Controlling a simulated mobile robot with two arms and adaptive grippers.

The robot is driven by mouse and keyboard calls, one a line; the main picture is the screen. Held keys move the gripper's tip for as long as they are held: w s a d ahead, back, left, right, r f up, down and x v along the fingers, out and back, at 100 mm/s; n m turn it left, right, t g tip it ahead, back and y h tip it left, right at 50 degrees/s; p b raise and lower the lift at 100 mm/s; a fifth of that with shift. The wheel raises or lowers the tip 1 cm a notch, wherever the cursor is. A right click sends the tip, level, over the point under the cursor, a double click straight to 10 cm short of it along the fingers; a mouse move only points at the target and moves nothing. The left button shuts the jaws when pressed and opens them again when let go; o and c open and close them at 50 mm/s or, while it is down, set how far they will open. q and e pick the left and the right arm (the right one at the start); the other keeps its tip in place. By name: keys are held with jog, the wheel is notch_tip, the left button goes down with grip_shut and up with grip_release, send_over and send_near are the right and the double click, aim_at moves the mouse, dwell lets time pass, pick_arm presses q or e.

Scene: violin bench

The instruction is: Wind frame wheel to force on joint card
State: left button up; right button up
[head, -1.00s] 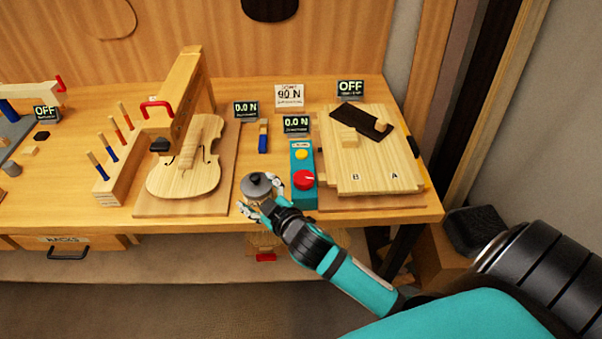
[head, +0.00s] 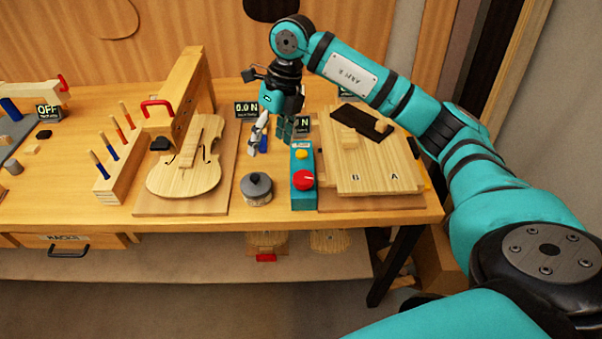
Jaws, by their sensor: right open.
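A teal box (head: 303,198) with a yellow button and a round red knob (head: 303,180) stands right of centre on the bench. A small display reading 0.0 N (head: 246,109) stands behind; a second display (head: 304,124) is partly covered and shows only "N". The "90 N" card is hidden behind my right arm. Boards marked A and B (head: 375,165) lie to the right. My right gripper (head: 270,138) points down with fingers apart, above or beside a small blue-handled item (head: 264,144); I cannot tell whether it touches it. My left gripper is not in view.
A round lidded pot (head: 257,188) sits near the front edge. Bare bench lies around the pot.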

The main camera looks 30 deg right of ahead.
aim_at(303, 175)
jog(key=s+d+r+m+h, duration=0.1)
jog(key=d+r+h, duration=0.2)
jog(key=d, duration=0.5)
jog(key=f+p, duration=0.1)
jog(key=f, duration=0.4)
jog(key=f+p, duration=0.1)
jog(key=f, duration=0.5)
jog(key=f+p, duration=0.2)
jog(key=f, duration=0.4)
jog(key=shift+a+f, duration=0.25)
jog(key=c, duration=1.2)
jog(key=m+b, duration=0.1)
jog(key=m, duration=0.1)
jog(key=shift+w+m, duration=0.1)
jog(key=shift+m, duration=0.2)
jog(key=shift+d+m, duration=0.1)
jog(key=shift+m, duration=0.9)
jog(key=o, duration=1.2)
